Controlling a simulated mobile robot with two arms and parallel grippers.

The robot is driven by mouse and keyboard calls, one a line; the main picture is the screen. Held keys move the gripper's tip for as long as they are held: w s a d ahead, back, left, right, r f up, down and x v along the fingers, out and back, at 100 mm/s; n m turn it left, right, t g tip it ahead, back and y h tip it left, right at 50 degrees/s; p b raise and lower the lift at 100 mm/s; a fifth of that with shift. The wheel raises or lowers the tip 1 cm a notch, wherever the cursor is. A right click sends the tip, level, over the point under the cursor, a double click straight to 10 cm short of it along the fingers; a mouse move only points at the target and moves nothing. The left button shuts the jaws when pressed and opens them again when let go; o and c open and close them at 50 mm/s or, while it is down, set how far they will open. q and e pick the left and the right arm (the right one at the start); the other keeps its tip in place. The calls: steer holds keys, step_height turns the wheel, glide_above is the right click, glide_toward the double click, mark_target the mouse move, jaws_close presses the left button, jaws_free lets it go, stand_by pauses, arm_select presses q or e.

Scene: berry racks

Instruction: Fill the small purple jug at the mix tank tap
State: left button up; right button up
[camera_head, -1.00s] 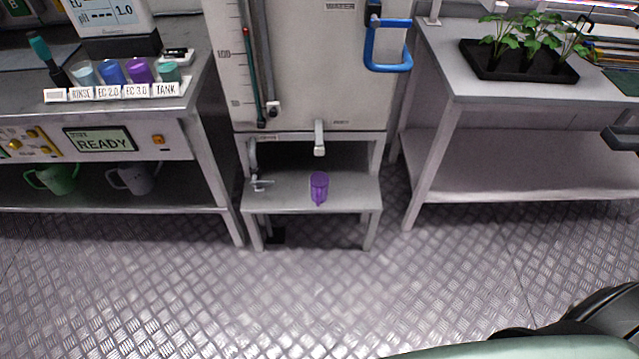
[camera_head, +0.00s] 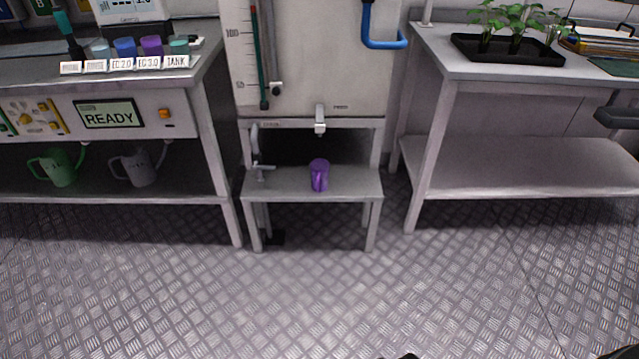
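The small purple jug (camera_head: 319,176) stands upright on the low grey bench (camera_head: 280,183) in front of the mix tank, with its handle side facing me. The mix tank (camera_head: 305,75) is a pale cabinet with a level scale. Its tap (camera_head: 320,120) points down from the lower front edge, directly above the jug with a gap between. I cannot tell whether any liquid is in the jug.
The left bench (camera_head: 205,80) holds labelled cups, with a green jug (camera_head: 57,167) and a grey jug (camera_head: 135,167) on its lower shelf. The right table (camera_head: 435,65) carries a black plant tray (camera_head: 508,52). A small valve (camera_head: 260,170) sits left of the jug. The floor (camera_head: 320,300) ahead is clear.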

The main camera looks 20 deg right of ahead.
jaws_close()
stand_by(0.8)
stand_by(0.9)
